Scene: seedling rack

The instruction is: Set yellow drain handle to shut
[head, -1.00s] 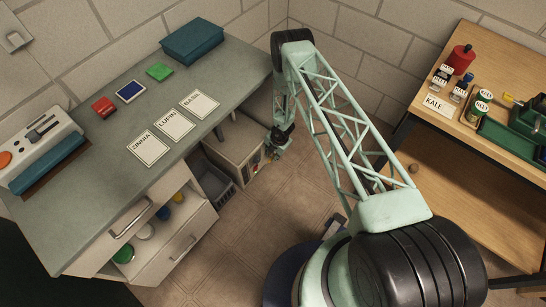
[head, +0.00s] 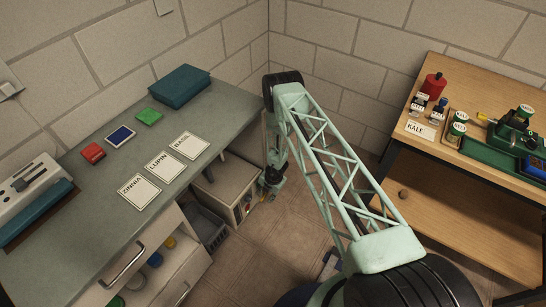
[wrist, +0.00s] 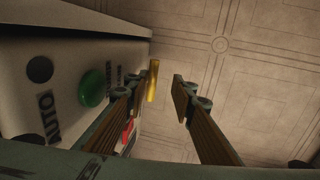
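The yellow handle (wrist: 153,80) shows in the wrist view as a short upright bar beside the edge of a pale control box (wrist: 75,35). My gripper (wrist: 158,86) is open, with its fingers on either side of the bar in that picture. The bar is nearer the left finger. I cannot tell whether the bar lies between the tips or beyond them, or whether it is touched. In the head view my gripper (head: 270,184) hangs low beside the box (head: 228,188) under the grey bench.
The box face carries a green button (wrist: 93,87), a dark knob (wrist: 40,69) and a red part (wrist: 128,132) partly behind the left finger. A grey crate (head: 207,228) and open drawers stand nearby. A wooden table (head: 430,150) stands at right.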

